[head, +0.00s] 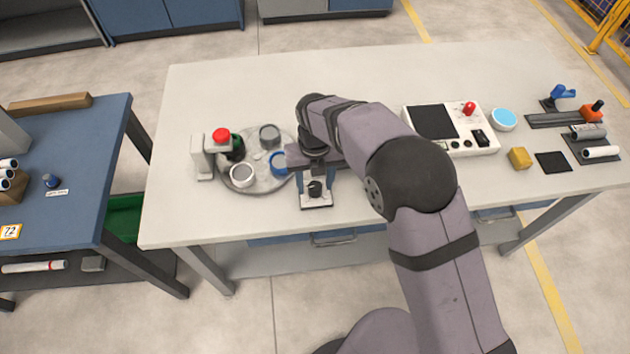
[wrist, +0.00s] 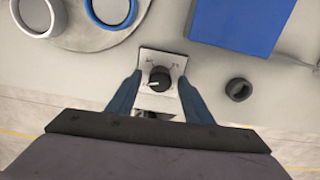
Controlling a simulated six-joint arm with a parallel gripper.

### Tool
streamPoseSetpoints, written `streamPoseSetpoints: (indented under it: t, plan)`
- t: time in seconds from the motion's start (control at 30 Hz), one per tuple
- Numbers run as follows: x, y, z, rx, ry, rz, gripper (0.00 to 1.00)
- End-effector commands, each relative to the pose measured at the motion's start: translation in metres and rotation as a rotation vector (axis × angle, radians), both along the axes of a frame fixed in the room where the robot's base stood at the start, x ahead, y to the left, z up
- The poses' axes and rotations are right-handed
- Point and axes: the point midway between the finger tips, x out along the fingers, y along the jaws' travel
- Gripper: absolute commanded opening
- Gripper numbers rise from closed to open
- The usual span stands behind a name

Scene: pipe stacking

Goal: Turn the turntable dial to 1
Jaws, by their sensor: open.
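The turntable dial (wrist: 160,78) is a black knob on a small pale box (wrist: 152,103); the box also shows at the table's front edge in the head view (head: 316,203). A white mark on the knob points to the left in the wrist view; the printed labels are too small to read. My gripper (head: 316,187) is open, its two blue fingers on either side of the knob. I cannot tell whether they touch it. The grey round turntable (head: 262,184) stands left of the dial and carries several cups, one with a blue rim (wrist: 110,8).
A white stand with a red top (head: 221,135) is at the turntable's left edge. In the wrist view, a blue block (wrist: 235,25) and a dark ring (wrist: 238,89) lie right of the dial. A white control panel (head: 480,125) stands farther right on the table.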

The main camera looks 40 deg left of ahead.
Motion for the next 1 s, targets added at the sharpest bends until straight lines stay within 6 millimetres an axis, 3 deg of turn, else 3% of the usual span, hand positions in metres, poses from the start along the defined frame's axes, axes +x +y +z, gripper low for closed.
streamPoseSetpoints:
  t: [0.27, 0.7, 1.0]
  plan:
    - [0.0, 0.001, 0.015, 0.003, -0.001, 0.0, 0.46]
    - [0.0, 0.001, 0.068, 0.002, -0.001, 0.0, 0.46]
    - [0.0, 0.0, 0.074, 0.0, 0.0, 0.0, 0.46]
